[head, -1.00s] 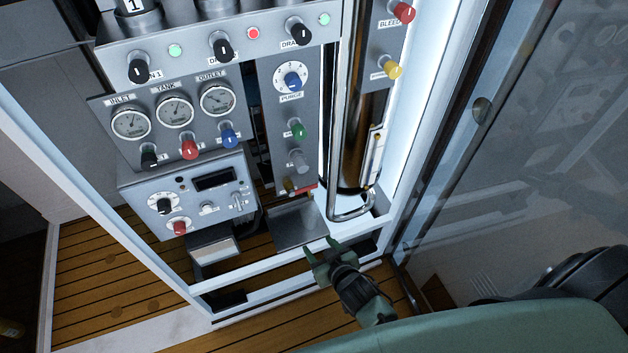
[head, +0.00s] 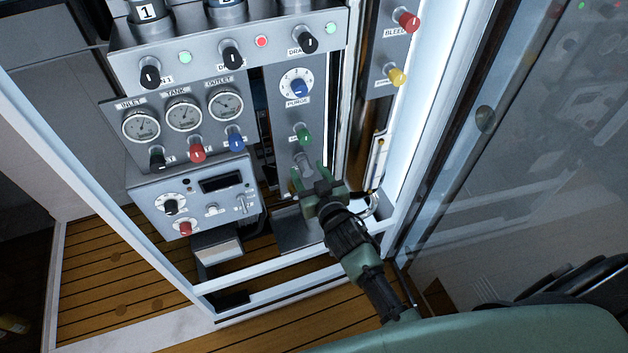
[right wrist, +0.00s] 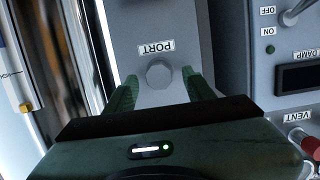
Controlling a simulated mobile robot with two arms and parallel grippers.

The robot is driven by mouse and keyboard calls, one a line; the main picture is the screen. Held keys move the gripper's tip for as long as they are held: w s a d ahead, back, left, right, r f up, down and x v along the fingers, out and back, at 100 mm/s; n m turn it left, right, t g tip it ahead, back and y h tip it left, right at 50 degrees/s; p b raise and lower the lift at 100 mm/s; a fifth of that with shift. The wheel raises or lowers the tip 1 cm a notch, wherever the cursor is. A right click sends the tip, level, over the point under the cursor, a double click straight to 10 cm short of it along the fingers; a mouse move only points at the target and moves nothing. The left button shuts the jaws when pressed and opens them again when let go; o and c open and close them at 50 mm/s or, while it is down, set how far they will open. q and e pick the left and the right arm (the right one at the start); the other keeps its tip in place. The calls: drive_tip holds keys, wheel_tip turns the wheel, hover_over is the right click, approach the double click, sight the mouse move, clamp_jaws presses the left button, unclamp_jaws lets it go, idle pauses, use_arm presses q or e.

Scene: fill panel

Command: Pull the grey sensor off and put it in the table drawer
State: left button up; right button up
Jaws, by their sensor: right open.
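The grey sensor (head: 303,164) is a short grey cylinder sticking out of the narrow panel below the green knob. In the right wrist view its round grey end (right wrist: 159,74) shows by the label PORT. My right gripper (head: 309,177) is open, close in front of the sensor in the head view. In the right wrist view the fingers of the gripper (right wrist: 159,84) stand on either side of the sensor, with a gap at each side. I cannot tell how deep they reach along it. My left gripper is not in view. I see no table drawer.
The green knob (head: 304,135) is just above the sensor. A control box (head: 190,200) with knobs and a switch is to the left. A bent metal pipe (head: 374,203) and the white cabinet frame (head: 400,170) are to the right. A grey tray (head: 292,235) lies below.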

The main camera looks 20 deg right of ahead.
sight(308, 174)
drive_tip(key=shift+w, duration=0.4)
clamp_jaws()
drive_tip(key=shift+f, duration=0.1)
drive_tip(key=shift+s, duration=0.15)
drive_tip(key=shift+s+p, duration=0.8)
drive_tip(key=shift+s, duration=1.6)
